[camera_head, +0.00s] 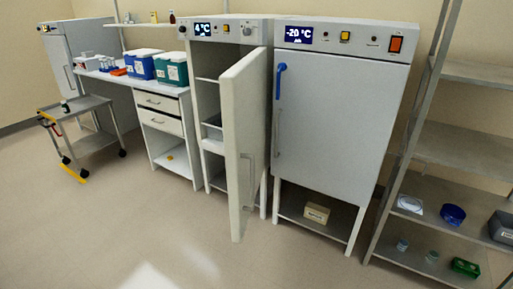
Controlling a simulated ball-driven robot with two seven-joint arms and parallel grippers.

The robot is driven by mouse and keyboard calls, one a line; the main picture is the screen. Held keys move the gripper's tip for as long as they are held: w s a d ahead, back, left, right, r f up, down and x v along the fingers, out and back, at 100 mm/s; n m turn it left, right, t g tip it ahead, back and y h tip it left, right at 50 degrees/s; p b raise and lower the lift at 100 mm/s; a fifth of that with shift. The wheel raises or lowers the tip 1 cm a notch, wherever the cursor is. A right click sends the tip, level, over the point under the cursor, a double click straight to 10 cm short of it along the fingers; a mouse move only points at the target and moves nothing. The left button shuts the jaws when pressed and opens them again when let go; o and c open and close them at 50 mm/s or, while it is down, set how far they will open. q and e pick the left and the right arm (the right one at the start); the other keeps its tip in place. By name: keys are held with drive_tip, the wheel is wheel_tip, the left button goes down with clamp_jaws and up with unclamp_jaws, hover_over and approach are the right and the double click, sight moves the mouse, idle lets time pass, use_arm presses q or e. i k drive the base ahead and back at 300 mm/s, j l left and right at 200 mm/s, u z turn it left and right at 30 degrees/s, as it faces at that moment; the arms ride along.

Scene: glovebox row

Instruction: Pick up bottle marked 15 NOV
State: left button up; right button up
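No label reading 15 NOV can be made out in the head view. A small dark bottle with a light label (65,107) stands on the top of the grey cart (92,102) at the left; its writing is too small to read. A small brown bottle (172,17) stands on the wall shelf (140,24) above the bench. The fridge marked 4°C (203,58) has its door (243,140) swung open toward me, hiding part of the inside. A grey bin (213,127) shows inside it. Neither of my grippers is in view.
The freezer marked -20 °C (340,120) is shut. A bench (165,92) holds blue (140,66) and green (171,68) boxes. A metal rack (465,135) with small jars and dishes stands at the right. Open floor (110,225) lies in front; the open door juts into it.

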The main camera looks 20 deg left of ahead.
sight(65, 107)
drive_tip(key=u, duration=1.9)
drive_tip(key=i, duration=4.35)
drive_tip(key=l+z, duration=0.05)
drive_tip(key=l, duration=0.2)
